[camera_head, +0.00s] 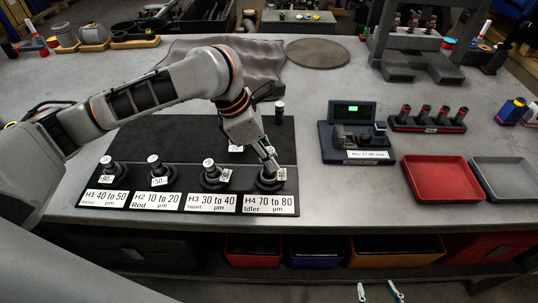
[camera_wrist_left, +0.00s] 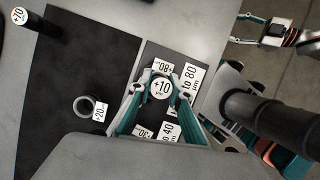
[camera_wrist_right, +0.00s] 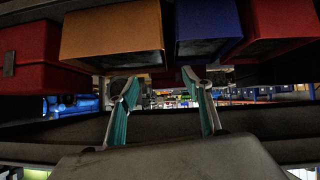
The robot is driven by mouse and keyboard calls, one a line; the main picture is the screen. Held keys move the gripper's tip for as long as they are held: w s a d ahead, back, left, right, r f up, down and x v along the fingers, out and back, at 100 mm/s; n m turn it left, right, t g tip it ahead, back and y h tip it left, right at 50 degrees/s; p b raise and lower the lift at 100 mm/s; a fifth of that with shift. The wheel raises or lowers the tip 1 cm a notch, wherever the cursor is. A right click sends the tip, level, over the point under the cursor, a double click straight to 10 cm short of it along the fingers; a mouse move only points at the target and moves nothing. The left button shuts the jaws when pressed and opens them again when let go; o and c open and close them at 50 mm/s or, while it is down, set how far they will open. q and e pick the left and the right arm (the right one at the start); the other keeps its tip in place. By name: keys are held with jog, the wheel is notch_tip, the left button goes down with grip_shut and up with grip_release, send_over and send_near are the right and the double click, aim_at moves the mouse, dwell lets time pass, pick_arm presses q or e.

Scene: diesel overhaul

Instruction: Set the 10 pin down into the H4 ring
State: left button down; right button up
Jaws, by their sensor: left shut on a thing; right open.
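My left gripper (camera_head: 269,164) is directly over the H4 ring (camera_head: 268,185), with its fingertips close above it. In the left wrist view its teal fingers (camera_wrist_left: 162,93) are shut on the 10 pin, whose white top reads +10 (camera_wrist_left: 162,86). The pin looks lined up with the ring from above. The fingers hide its lower end, so I cannot tell whether it is inside the ring. The H4 label (camera_head: 268,204) reads 70 to 80 µm, Idler. My right gripper (camera_wrist_right: 163,105) is open and empty, low in front of the bench and facing the bins.
H1 (camera_head: 109,172), H2 (camera_head: 158,174) and H3 (camera_head: 212,176) hold pins. A gauge box (camera_head: 352,141), pin rack (camera_head: 428,121) and red tray (camera_head: 438,181) stand right.

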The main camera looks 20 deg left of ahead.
pick_arm(q)
jog(key=shift+f+b, duration=0.5)
jog(key=shift+f, duration=1.35)
jog(key=shift+s+a+f+p, duration=0.1)
jog(key=shift+s+f+p, duration=0.15)
jog(key=shift+f, duration=0.25)
jog(key=c, duration=1.8)
grip_release()
jog(key=shift+w, duration=0.2)
jog(key=shift+r, duration=0.1)
jog(key=v, duration=1.2)
jog(key=shift+r, duration=0.2)
